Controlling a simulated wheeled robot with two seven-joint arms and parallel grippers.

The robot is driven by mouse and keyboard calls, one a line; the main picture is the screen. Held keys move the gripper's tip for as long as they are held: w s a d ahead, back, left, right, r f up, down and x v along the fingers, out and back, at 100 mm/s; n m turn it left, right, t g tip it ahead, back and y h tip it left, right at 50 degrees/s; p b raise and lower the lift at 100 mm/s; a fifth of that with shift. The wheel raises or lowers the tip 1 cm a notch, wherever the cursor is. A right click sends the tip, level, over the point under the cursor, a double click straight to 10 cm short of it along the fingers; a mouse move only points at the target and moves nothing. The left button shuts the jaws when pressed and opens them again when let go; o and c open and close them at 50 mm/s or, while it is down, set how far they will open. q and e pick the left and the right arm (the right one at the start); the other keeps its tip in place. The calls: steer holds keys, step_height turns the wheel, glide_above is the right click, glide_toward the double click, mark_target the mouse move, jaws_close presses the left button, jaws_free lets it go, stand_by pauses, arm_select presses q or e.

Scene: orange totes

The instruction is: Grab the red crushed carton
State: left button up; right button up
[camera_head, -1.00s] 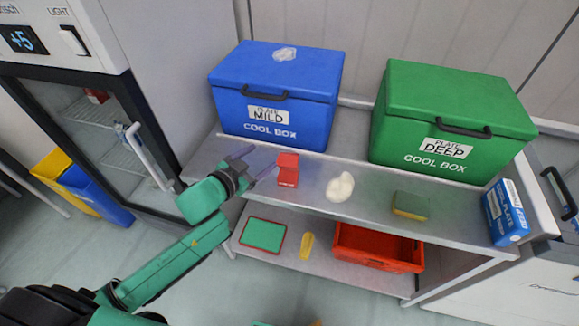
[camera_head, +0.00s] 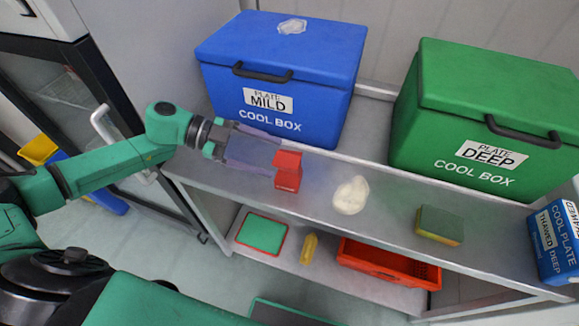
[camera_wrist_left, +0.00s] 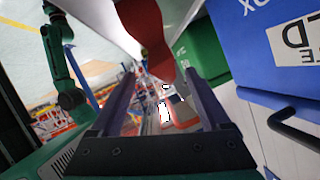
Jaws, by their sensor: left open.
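The red crushed carton (camera_head: 288,172) stands on the upper shelf in front of the blue cool box, its middle pinched in. My left gripper (camera_head: 276,156) is open and empty, coming in from the left with its fingertips right at the carton's left side. I cannot tell whether they touch it. In the left wrist view the carton (camera_wrist_left: 146,28) shows at the top, ahead of the two spread fingers (camera_wrist_left: 158,75). My right gripper is not in view.
The blue cool box (camera_head: 275,85) and green cool box (camera_head: 480,120) stand behind. A pale lump (camera_head: 351,195), a sponge (camera_head: 439,225) and a blue-and-white box (camera_head: 556,240) are on the same shelf. A red crate (camera_head: 388,265) is below.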

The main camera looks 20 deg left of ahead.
mark_target(301, 175)
arm_select(q)
steer(key=p+x, duration=0.1)
steer(key=x, duration=0.8)
steer(key=shift+w+a+f+p, duration=0.1)
steer(key=shift+w+f+p, duration=0.15)
steer(key=shift+p, duration=0.1)
steer(key=shift+a, duration=0.1)
jaws_close()
